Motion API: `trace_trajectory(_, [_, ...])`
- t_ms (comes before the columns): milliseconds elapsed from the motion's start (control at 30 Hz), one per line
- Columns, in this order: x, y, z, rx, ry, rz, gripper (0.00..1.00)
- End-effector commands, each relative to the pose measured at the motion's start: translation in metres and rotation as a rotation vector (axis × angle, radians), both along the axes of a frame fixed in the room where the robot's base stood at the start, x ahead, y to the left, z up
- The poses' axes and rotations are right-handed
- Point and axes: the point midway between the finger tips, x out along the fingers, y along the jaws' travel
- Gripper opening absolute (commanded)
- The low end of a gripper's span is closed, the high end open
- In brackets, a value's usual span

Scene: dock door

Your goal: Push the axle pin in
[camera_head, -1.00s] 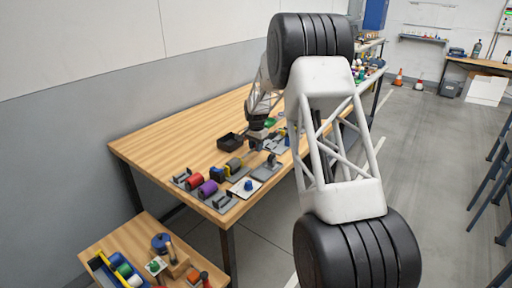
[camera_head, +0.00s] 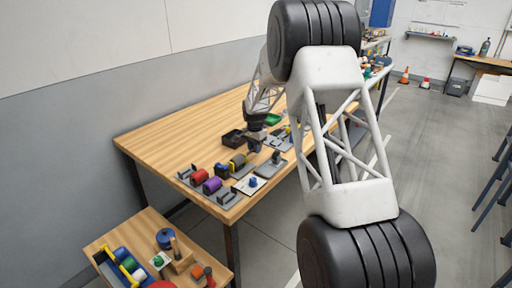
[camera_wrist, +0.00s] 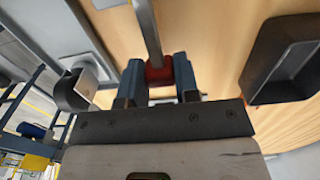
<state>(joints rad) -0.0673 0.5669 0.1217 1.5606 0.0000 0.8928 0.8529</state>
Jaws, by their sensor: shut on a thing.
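My gripper (camera_wrist: 158,80) is shut on a red block-like end, which I take to be the head of the axle pin (camera_wrist: 158,72). A straight grey rod runs from it toward the top edge of the wrist view. The rod's far end is out of the picture. In the head view my gripper (camera_head: 256,148) is low over the workbench, just right of a black tray. The pin is too small to make out there. Red (camera_head: 199,176), purple (camera_head: 211,186) and yellowish (camera_head: 237,163) rolls lie near the bench's front edge, among dark brackets.
The black tray (camera_head: 233,142) also shows in the wrist view (camera_wrist: 252,88). A grey plate with a dark post (camera_head: 275,158) and a white plate with a blue knob (camera_head: 252,181) sit by the right edge. The bench's left part (camera_head: 165,145) is bare. A lower table (camera_head: 128,232) holds more parts.

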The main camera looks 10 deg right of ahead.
Motion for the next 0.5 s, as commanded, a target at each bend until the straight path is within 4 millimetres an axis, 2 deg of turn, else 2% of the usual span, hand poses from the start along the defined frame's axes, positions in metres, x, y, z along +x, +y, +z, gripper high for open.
trace_trajectory(67, [0.0002,0.0001,0.0002,0.000,0.000,0.000,0.00])
trace_trajectory(100, [0.0003,0.0000,0.0002,0.000,0.000,0.000,0.31])
trace_trajectory(267, [0.0003,-0.0001,0.0002,0.000,0.000,0.000,0.55])
trace_trajectory(500, [0.0003,-0.0003,0.0002,0.000,0.000,0.000,0.55])
